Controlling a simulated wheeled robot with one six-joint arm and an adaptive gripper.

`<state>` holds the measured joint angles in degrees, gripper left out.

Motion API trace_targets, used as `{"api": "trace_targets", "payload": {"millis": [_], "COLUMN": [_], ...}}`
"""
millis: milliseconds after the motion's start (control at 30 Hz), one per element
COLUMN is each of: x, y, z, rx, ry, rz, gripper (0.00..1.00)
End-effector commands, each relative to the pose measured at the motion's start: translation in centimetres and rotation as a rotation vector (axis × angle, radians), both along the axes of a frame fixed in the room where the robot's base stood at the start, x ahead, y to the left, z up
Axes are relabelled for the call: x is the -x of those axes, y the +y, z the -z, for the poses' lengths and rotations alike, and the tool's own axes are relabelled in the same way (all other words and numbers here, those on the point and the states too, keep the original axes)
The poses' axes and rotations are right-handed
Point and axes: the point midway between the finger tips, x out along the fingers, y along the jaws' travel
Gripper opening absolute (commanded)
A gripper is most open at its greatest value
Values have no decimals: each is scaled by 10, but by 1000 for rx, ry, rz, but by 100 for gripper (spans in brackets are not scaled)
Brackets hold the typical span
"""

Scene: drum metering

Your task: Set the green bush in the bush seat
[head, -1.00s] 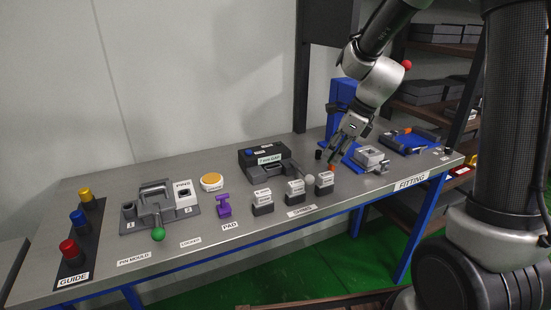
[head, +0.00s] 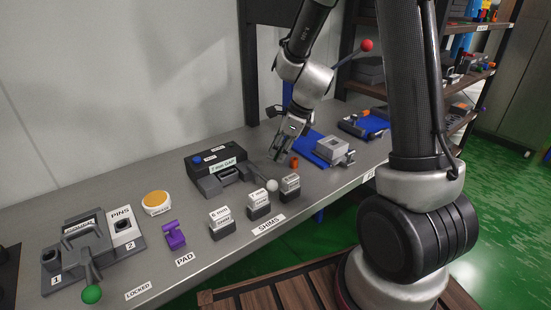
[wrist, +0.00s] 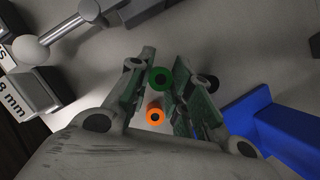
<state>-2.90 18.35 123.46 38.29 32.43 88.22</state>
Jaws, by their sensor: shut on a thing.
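My gripper (head: 282,154) points down at the bench, left of the blue and grey fitting fixture. In the wrist view, my gripper (wrist: 160,85) is shut on the green bush (wrist: 159,78), a short ring between the fingertips. The green bush is hidden behind the fingers in the head view. An orange bush (head: 294,162) stands on the bench close to the gripper; it also shows in the wrist view (wrist: 155,115). A black bush (wrist: 213,82) is partly behind one finger. I cannot make out which part is the bush seat; a grey block (head: 331,147) sits on the blue fixture.
A black gap gauge (head: 215,170) with a white ball-ended lever (head: 272,185) stands left of the gripper. Several shim blocks (head: 258,205) line the front edge. A blue tray (head: 365,125) lies at the far right. A blue block (wrist: 270,125) is close in the wrist view.

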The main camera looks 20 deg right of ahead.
Motion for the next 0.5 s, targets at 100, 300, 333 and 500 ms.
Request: {"api": "trace_targets", "payload": {"millis": [100,300,333,500], "x": [0,0,0,0], "y": [0,0,0,0], "z": [19,27,26,28], "rx": [-1,0,0,0], "ry": [4,0,0,0], "rz": [2,1,1,1], "gripper": [1,1,1,1]}}
